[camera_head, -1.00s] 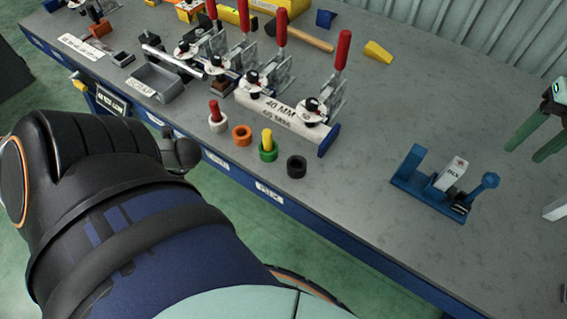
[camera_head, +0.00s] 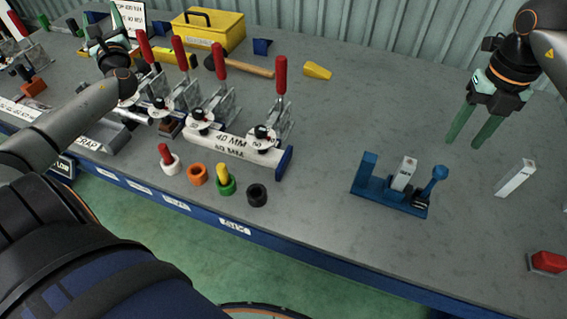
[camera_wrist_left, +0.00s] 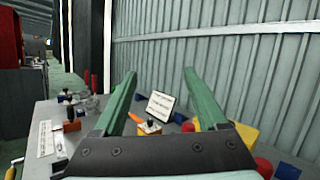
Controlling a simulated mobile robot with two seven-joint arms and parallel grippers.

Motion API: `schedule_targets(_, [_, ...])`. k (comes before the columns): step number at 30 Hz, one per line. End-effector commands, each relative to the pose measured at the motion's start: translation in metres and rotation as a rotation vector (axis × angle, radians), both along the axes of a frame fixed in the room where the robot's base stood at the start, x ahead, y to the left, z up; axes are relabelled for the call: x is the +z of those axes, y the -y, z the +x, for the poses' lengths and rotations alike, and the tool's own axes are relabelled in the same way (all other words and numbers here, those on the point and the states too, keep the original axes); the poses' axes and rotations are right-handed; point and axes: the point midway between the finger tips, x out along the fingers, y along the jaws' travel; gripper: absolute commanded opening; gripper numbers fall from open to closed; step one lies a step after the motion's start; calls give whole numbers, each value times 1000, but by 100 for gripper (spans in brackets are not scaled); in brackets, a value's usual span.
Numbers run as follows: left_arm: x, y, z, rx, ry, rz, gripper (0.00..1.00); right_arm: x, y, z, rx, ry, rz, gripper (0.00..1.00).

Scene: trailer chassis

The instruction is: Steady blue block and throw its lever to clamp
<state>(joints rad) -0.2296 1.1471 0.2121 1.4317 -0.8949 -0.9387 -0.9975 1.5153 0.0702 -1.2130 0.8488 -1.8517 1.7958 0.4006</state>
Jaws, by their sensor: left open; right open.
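The blue block (camera_head: 372,188) stands on the bench right of centre, with an upright end at its left. A pale labelled piece (camera_head: 404,173) sits in its middle, and a round-headed blue lever (camera_head: 432,184) stands tilted at its right end. My right gripper (camera_head: 466,142) is open and empty, above and to the right of the block, apart from it. My left gripper (camera_head: 106,32) is far off at the back left, beyond the red-handled clamps. In the left wrist view its green fingers (camera_wrist_left: 163,88) are spread with nothing between them.
Several red-handled toggle clamps (camera_head: 281,85) line a rail left of the block. Coloured rings (camera_head: 257,194) lie in front of them. A white bar (camera_head: 515,178) and a red piece (camera_head: 549,261) are at right. The bench around the block is clear.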

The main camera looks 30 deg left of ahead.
Motion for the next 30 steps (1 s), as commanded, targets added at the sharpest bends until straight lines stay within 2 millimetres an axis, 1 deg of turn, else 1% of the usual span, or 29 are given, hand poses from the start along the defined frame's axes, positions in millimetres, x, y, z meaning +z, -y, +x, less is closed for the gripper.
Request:
schedule_targets(1, [13, 10, 13, -47, -7, 62, 75, 0, 0, 0, 0, 0, 0, 50])
schedule_targets(2, [19, 17, 21, -78, -17, 99, 75, 0, 0, 0, 0, 0, 0, 50])
schedule_targets(3, [25, 29, 32, -119, -34, 150, 75, 0, 0, 0, 0, 0, 0, 50])
schedule_targets(5, [31, 50, 49, -181, -67, 228, 75, 0, 0, 0, 0, 0, 0, 50])
schedule_targets(6, [34, 67, 61, -225, -93, 280, 75, 0, 0, 0, 0, 0, 0, 50])
schedule_targets(8, [33, 96, 79, -293, -137, 363, 75, 0, 0, 0, 0, 0, 0, 50])
schedule_targets(9, [32, 118, 90, -340, -169, 420, 75, 0, 0, 0, 0, 0, 0, 50])
schedule_targets(11, [27, 151, 105, -403, -212, 502, 75, 0, 0, 0, 0, 0, 0, 50])
schedule_targets(12, [23, 174, 113, -445, -237, 557, 75, 0, 0, 0, 0, 0, 0, 50])
schedule_targets(14, [16, 208, 124, -504, -273, 638, 75, 0, 0, 0, 0, 0, 0, 50])
schedule_targets(15, [10, 231, 129, -541, -296, 690, 75, 0, 0, 0, 0, 0, 0, 50])
schedule_targets(17, [1, 265, 136, -595, -322, 769, 75, 0, 0, 0, 0, 0, 0, 50])
schedule_targets(18, [-6, 288, 139, -630, -338, 819, 75, 0, 0, 0, 0, 0, 0, 50])
schedule_targets(20, [-18, 322, 141, -680, -355, 891, 75, 0, 0, 0, 0, 0, 0, 50])
schedule_targets(21, [-27, 345, 142, -712, -362, 933, 75, 0, 0, 0, 0, 0, 0, 50])
schedule_targets(23, [-41, 379, 140, -758, -367, 987, 75, 0, 0, 0, 0, 0, 0, 50])
schedule_targets(24, [-52, 400, 138, -788, -363, 1012, 75, 0, 0, 0, 0, 0, 0, 50])
schedule_targets(26, [-69, 433, 134, -830, -352, 1026, 75, 0, 0, 0, 0, 0, 0, 50])
schedule_targets(27, [-82, 453, 130, -856, -338, 1015, 75, 0, 0, 0, 0, 0, 0, 50])
schedule_targets(30, [-116, 497, 120, -903, -298, 906, 75, 0, 0, 0, 0, 0, 0, 50])
